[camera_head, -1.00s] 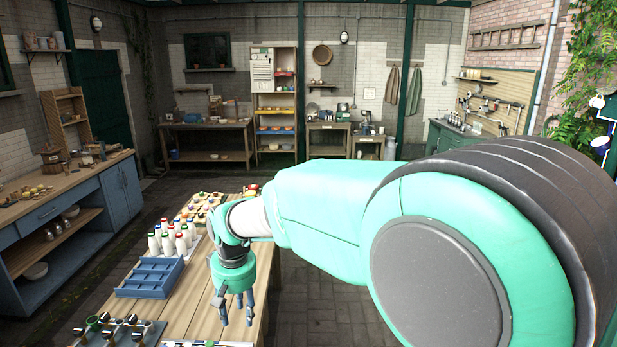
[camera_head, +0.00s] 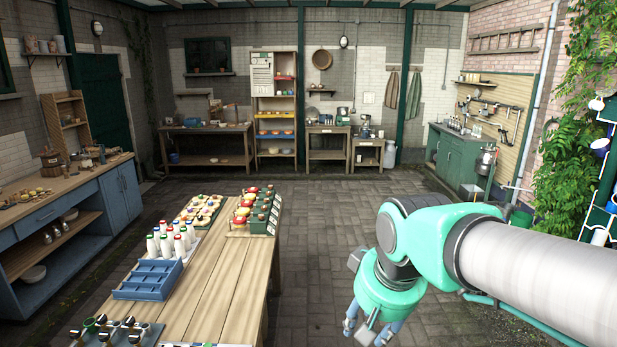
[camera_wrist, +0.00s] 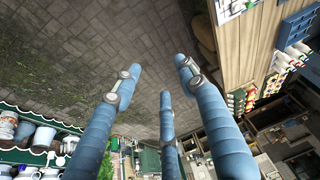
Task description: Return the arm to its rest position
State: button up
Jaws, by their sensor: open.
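My gripper (camera_head: 372,328) hangs at the lower right of the head view, over the paved floor and to the right of the wooden table (camera_head: 215,300). Its fingers point down and are partly cut off at the bottom edge. In the wrist view the blue fingers of my gripper (camera_wrist: 160,95) are spread apart with nothing between them, over bare paving. The jaws are open and empty.
On the table stand a blue divided tray (camera_head: 150,280), several white bottles (camera_head: 172,240) and a green rack (camera_head: 262,215). A shelf with cups (camera_head: 597,190) stands at the far right beside a leafy plant (camera_head: 570,180). The paving (camera_head: 315,215) between is clear.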

jog(key=s+d+f+m+t+b, duration=0.1)
jog(key=s+d+f+m, duration=0.1)
jog(key=s+d, duration=0.8)
jog(key=s+f, duration=0.1)
jog(key=s, duration=0.2)
jog(key=shift+s+m+t+h, duration=0.3)
jog(key=shift+s+t+h, duration=0.1)
